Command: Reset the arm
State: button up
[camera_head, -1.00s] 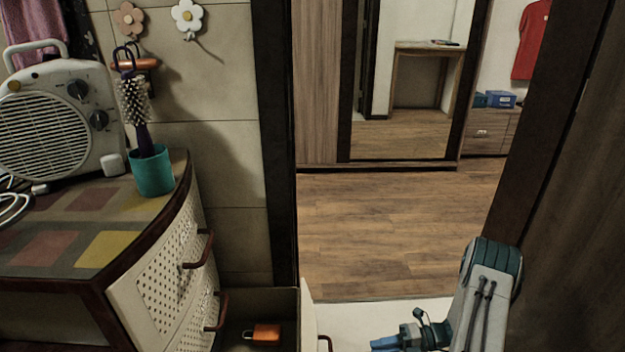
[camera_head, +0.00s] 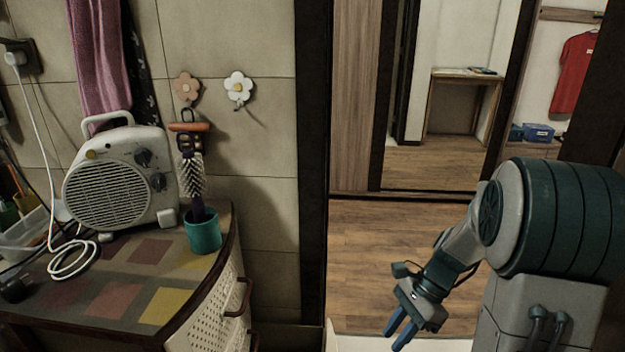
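My gripper (camera_head: 398,334) hangs at the lower middle right of the head view, its blue fingers pointing down and to the left. The two fingers show a gap between them, with nothing held. My arm is folded at the right side, in front of the doorway. The gripper is apart from the cabinet and touches nothing that I can see.
A cabinet (camera_head: 150,318) at the left carries a white fan heater (camera_head: 112,185), a teal cup (camera_head: 204,232) with a hairbrush (camera_head: 190,170), and cables. Flower hooks hang on the tiled wall. Past the doorway, the wooden floor (camera_head: 385,230) is clear before a mirror.

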jog(key=s+a+r+n+t+h+p, duration=0.1)
jog(key=s+r+n+t+h+p, duration=0.2)
jog(key=r+n, duration=0.4)
jog(key=s+a+r+n+t+h+p, duration=0.1)
jog(key=s+r+n+p, duration=0.5)
jog(key=r, duration=0.7)
jog(key=shift+s+a+r+n+t+h, duration=0.15)
jog(key=shift+s+r+n+t+h, duration=0.2)
jog(key=shift+s+n+t+h, duration=0.7)
jog(key=shift+w, duration=0.3)
